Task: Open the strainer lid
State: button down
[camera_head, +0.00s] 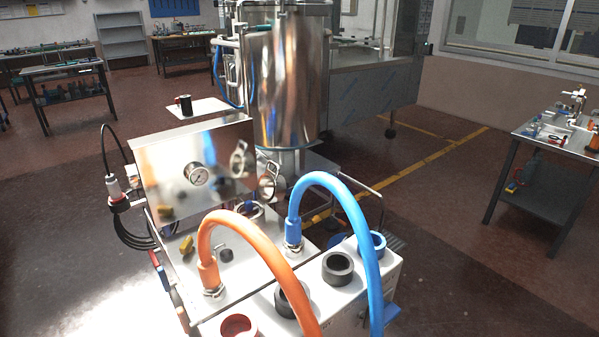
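No part clearly identifiable as the strainer lid shows, and I cannot tell whether any lid is open or shut. My gripper is not in view.
An orange hose (247,232) and a blue hose (352,208) arch over a white unit (352,290) with round ports. A small white shelf with a dark mug (184,105) is behind the panel. A workbench (555,140) stands right. Floor between is clear.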

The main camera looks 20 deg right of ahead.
aim_at(271, 185)
jog(key=k+l, duration=0.1)
jog(key=l, duration=0.25)
jog(key=k+l, duration=0.1)
jog(key=l, duration=0.2)
jog(key=k+l, duration=0.1)
jog(key=l, duration=0.25)
jog(key=i+l, duration=0.1)
jog(key=l, duration=0.45)
jog(key=l+u, duration=0.1)
jog(key=l, duration=0.4)
jog(key=i+l, duration=0.15)
jog(key=l, duration=0.2)
jog(key=i+l, duration=0.15)
jog(key=l, duration=0.2)
jog(key=i+l, duration=0.15)
jog(key=l, duration=0.15)
jog(key=i+l, duration=0.2)
jog(key=i, duration=0.2)
jog(key=i+l+u, duration=0.1)
jog(key=i, duration=0.35)
jog(key=i+l, duration=0.3)
jog(key=i+u, duration=0.05)
jog(key=i, duration=0.05)
